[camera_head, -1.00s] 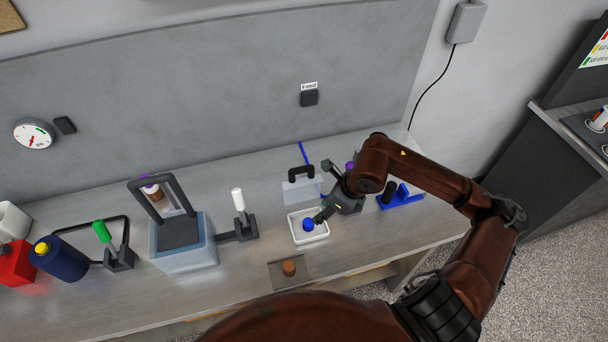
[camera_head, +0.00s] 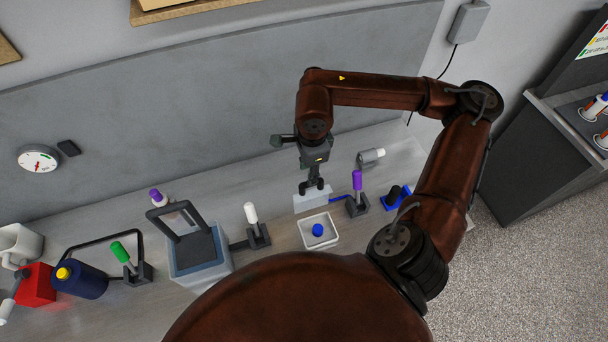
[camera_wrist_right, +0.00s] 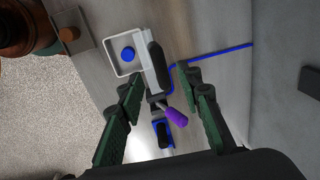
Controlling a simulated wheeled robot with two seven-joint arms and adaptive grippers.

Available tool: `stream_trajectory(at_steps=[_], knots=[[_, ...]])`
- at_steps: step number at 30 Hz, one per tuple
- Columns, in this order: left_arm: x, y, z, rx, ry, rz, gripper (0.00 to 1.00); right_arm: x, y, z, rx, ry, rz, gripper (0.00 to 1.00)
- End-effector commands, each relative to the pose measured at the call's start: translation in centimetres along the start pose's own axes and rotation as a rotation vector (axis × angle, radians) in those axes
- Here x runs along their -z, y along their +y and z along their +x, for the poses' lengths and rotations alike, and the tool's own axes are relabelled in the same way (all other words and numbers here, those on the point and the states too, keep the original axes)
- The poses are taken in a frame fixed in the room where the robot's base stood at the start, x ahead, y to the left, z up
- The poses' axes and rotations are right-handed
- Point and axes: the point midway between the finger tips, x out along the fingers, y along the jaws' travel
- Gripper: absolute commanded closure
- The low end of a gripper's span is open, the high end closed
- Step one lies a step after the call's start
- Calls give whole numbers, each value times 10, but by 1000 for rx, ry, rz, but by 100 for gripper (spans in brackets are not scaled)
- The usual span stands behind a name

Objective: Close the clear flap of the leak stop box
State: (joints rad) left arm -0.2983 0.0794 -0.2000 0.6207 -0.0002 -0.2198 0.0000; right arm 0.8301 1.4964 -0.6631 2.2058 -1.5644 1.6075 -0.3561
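The leak stop box is a shallow white tray (camera_head: 333,240) with a blue button (camera_head: 318,230) inside. It also shows in the right wrist view (camera_wrist_right: 109,45). Its pale clear flap (camera_head: 312,202) stands up along the back edge, leaving the box open at the top. In the wrist view the flap (camera_wrist_right: 147,72) carries a black handle (camera_wrist_right: 158,62). My right gripper (camera_head: 315,188) is above the flap, pointing down. In the wrist view its fingers (camera_wrist_right: 158,84) are apart, with the handle seen between and beyond them. Contact cannot be told. My left gripper is not in view.
A purple-handled valve (camera_head: 357,188) and a blue holder (camera_head: 393,203) stand right of the box. A white-handled valve (camera_head: 251,216) and a larger box with a black frame (camera_head: 199,270) stand left. A blue tube (camera_wrist_right: 213,55) runs behind. The wall rises behind the bench.

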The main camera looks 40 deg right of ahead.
Motion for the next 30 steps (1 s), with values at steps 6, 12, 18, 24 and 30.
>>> stream_trajectory(at_steps=[6, 12, 18, 24, 30], knots=[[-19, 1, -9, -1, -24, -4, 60, 4, 2, 34, -4, 2, 9, 67], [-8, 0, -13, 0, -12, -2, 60, 3, 2, 58, -1, 0, 8, 67], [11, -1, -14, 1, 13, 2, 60, 2, 1, 64, 2, 0, 7, 67], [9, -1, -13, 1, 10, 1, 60, 1, 0, 64, 2, 0, 5, 69], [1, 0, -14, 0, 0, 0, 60, 1, 0, 64, 2, 0, 5, 83]])
